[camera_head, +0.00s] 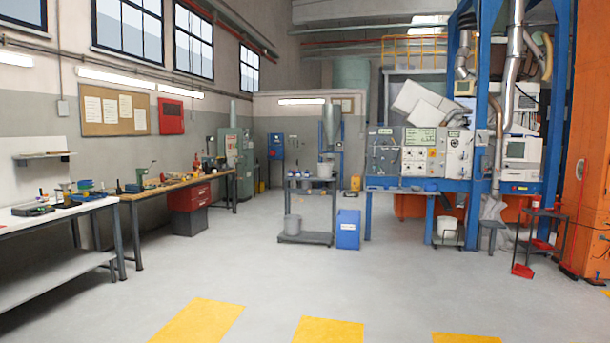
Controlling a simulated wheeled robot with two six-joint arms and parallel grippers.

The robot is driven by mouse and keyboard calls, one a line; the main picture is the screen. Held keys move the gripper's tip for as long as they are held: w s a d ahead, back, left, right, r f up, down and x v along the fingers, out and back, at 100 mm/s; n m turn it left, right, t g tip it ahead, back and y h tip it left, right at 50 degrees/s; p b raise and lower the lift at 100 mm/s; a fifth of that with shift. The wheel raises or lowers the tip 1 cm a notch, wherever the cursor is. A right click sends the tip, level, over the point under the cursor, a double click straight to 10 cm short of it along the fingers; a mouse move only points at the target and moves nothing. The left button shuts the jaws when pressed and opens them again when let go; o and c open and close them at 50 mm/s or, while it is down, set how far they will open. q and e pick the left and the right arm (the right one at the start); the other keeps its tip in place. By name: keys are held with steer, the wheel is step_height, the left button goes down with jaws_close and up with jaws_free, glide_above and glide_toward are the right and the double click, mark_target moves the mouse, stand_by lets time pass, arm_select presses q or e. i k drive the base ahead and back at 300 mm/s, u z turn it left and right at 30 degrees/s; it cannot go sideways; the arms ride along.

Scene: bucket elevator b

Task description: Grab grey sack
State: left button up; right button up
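A crumpled light-grey shape that looks like a grey sack (492,212) sits on the floor at the right, at the lower end of a pipe by the blue frame. It is small in view, and I cannot tell whether it is tied to the pipe. A small dark stool (491,226) stands in front of it and partly hides it. Neither of my grippers is in view.
A shelf cart (305,239) with a bucket and a blue box (348,230) stand mid-floor. Workbenches (60,208) line the left wall. A dark stand (540,214) and a red dustpan (522,271) are at the right. The front floor is clear, with yellow markings.

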mark_target(325, 170)
steer(key=z, duration=0.1)
steer(key=i, duration=6.9)
steer(key=u, duration=0.25)
steer(key=i, duration=2)
steer(key=u, duration=0.45)
steer(key=i, duration=2.2)
steer(key=u, duration=0.15)
